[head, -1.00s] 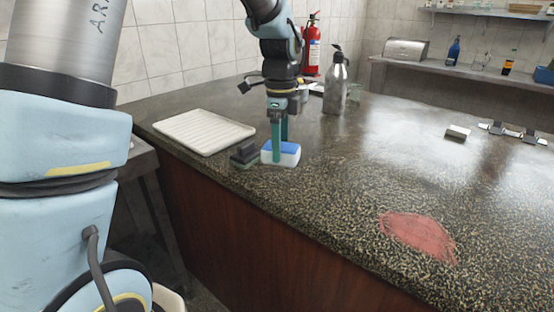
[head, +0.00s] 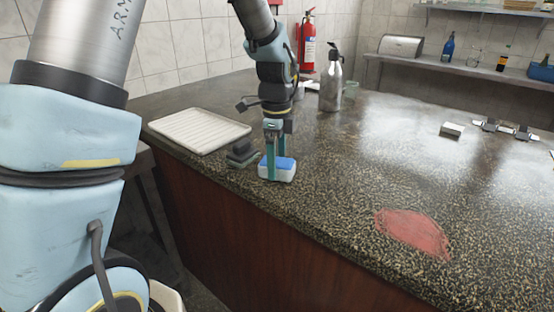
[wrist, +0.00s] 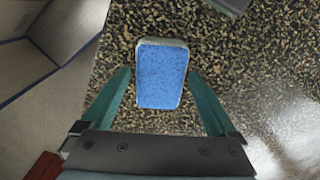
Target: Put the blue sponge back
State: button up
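The blue sponge (head: 285,164), blue on top with a pale lower part, sits low at the countertop near its front edge; I cannot tell for sure that it rests on the stone. It also shows in the wrist view (wrist: 162,76), between my fingertips. My gripper (head: 274,158) points down over it, one finger on each side. In the wrist view my gripper (wrist: 160,72) is open, with a narrow gap between each fingertip and the sponge.
A dark stacked block (head: 242,152) stands just left of the sponge, with a white ribbed tray (head: 200,131) beyond it. A metal bottle (head: 330,84) stands behind. A red patch (head: 412,232) marks the counter at right. The counter's middle is clear.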

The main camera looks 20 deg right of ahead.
aim_at(277, 160)
jog(key=shift+o, duration=0.2)
notch_tip(277, 160, up, 12)
jog(key=b, duration=0.2)
jog(key=w+a+f+n, duration=0.1)
jog(key=a+f+n, duration=0.2)
jog(key=a+n, duration=0.4)
jog(key=w+a+f+n, duration=0.1)
jog(key=a+f+n, duration=0.3)
jog(key=a, duration=0.5)
jog(key=s+a+f+n+t, duration=0.1)
jog(key=s+a+f+n, duration=0.1)
jog(key=a+n, duration=0.5)
jog(key=s+a+f+n, duration=0.2)
jog(key=s+a+n, duration=0.2)
jog(key=a+n, duration=0.2)
jog(key=shift+a+n+t, duration=0.4)
jog(key=shift+a, duration=0.2)
